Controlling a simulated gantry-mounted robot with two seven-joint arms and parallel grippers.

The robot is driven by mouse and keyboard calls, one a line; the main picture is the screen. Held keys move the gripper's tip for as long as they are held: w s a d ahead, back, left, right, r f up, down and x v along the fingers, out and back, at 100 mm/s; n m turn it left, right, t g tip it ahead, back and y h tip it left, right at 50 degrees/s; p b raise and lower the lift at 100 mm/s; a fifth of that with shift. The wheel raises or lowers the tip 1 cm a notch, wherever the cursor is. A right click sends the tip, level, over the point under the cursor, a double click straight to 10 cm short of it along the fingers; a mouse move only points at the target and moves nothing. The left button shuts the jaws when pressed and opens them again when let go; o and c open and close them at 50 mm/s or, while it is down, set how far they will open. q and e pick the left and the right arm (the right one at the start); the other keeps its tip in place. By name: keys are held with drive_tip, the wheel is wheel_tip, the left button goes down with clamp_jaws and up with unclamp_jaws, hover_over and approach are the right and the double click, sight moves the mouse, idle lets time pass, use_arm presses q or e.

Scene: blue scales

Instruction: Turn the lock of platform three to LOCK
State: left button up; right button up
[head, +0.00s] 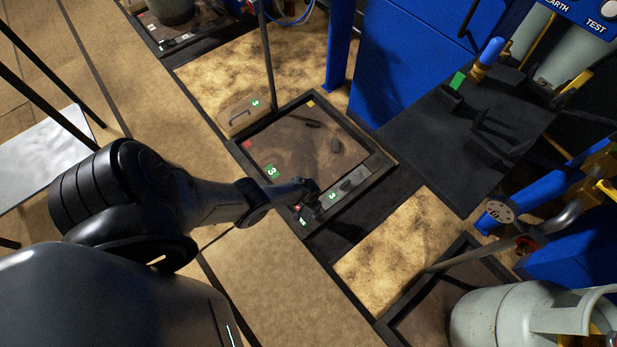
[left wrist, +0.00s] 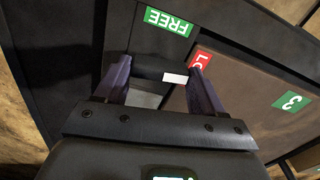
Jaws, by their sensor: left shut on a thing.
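Platform three (head: 305,150) is a brown plate in a dark frame, with green "3" labels, in the middle of the head view. My left gripper (head: 306,203) is down at its near edge, by a grey strip with a green "3". In the left wrist view the fingers of my left gripper (left wrist: 160,88) stand on both sides of the dark lock piece (left wrist: 150,72), shut on it. A white mark (left wrist: 175,78) shows on it. A green FREE label (left wrist: 167,20) lies beyond the fingers. A red label (left wrist: 201,60), partly hidden by the right finger, shows "LO". My right gripper is not in view.
A blue cabinet (head: 410,70) and a dark bench (head: 490,135) stand beyond. A gas cylinder (head: 520,320) is at the lower right.

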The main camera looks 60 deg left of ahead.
use_arm(q)
drive_tip(key=shift+m, duration=0.9)
drive_tip(key=o, duration=1)
drive_tip(key=shift+o, duration=0.2)
drive_tip(key=shift+r+p, duration=0.45)
wheel_tip(320, 180, up, 10)
drive_tip(key=p, duration=0.9)
drive_tip(key=shift+f, duration=0.1)
